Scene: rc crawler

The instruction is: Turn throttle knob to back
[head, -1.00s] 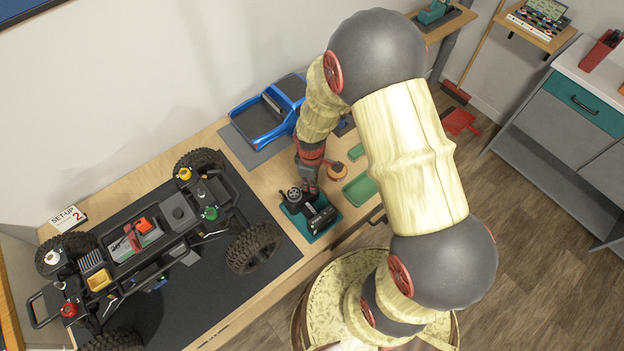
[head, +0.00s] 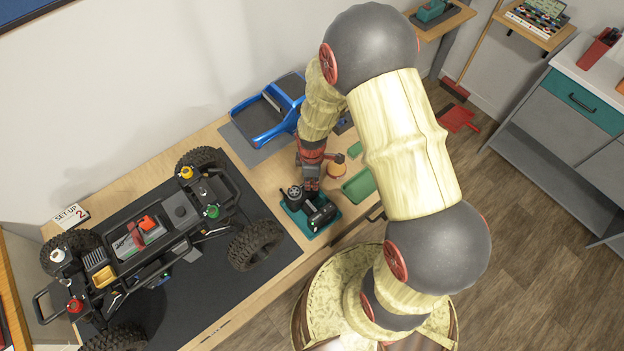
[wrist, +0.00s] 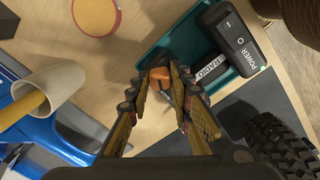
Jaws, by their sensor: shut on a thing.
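The radio controller (head: 322,215) is a black unit in a teal tray (head: 309,235) near the table's front edge. In the wrist view its black body (wrist: 237,38) carries a POWER label, and a RADIO label shows on a part beside it. A small orange piece (wrist: 160,74), which looks like the throttle knob, sits between my fingertips. My gripper (wrist: 162,84) is shut on it, with a finger on each side. In the head view my gripper (head: 311,183) comes down at the controller's far side and hides the knob. The knob's pointing direction cannot be read.
An RC crawler (head: 150,240) stands on a dark mat to the left, one tyre near the controller. A blue truck body (head: 262,120) lies behind.

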